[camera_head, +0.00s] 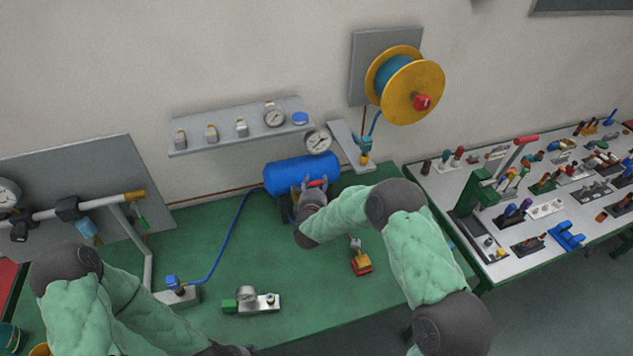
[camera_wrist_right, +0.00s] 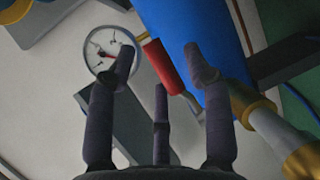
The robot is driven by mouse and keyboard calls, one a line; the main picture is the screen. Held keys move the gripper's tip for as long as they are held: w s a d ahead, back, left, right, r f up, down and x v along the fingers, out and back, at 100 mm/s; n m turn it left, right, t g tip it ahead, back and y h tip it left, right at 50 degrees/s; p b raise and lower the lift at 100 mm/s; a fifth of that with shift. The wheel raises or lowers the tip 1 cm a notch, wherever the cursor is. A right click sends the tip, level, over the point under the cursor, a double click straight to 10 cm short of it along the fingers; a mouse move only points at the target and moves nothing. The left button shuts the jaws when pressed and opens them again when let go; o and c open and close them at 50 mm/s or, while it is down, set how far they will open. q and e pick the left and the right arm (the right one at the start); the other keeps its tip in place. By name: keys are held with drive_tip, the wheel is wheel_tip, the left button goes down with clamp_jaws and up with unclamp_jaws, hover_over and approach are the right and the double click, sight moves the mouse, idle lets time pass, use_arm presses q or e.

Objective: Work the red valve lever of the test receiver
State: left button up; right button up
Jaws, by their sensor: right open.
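The test receiver is a blue tank (camera_head: 283,176) at the back of the green bench; its blue side also fills the top of the right wrist view (camera_wrist_right: 205,25). Its red valve lever (camera_wrist_right: 160,62) shows there as a red sleeve on a thin metal bar. In the head view the lever (camera_head: 317,183) is a small red patch by my right gripper (camera_head: 314,186). In the wrist view that gripper (camera_wrist_right: 160,70) is open, its fingers spread with the lever between or just beyond the tips; contact cannot be told. My left gripper (camera_head: 232,350) is mostly cut off at the bottom edge.
A pressure gauge (camera_head: 318,141) stands above the tank. A blue hose (camera_head: 228,235) runs across the bench to a small fitting (camera_head: 178,288). A gauge block (camera_head: 250,300) and a red-yellow part (camera_head: 361,262) lie in front. A yellow reel (camera_head: 432,80) hangs on the wall.

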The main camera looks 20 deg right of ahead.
drive_tip(key=shift+x, duration=0.9)
drive_tip(key=shift+s, duration=0.1)
drive_tip(key=shift+c, duration=0.3)
clamp_jaws()
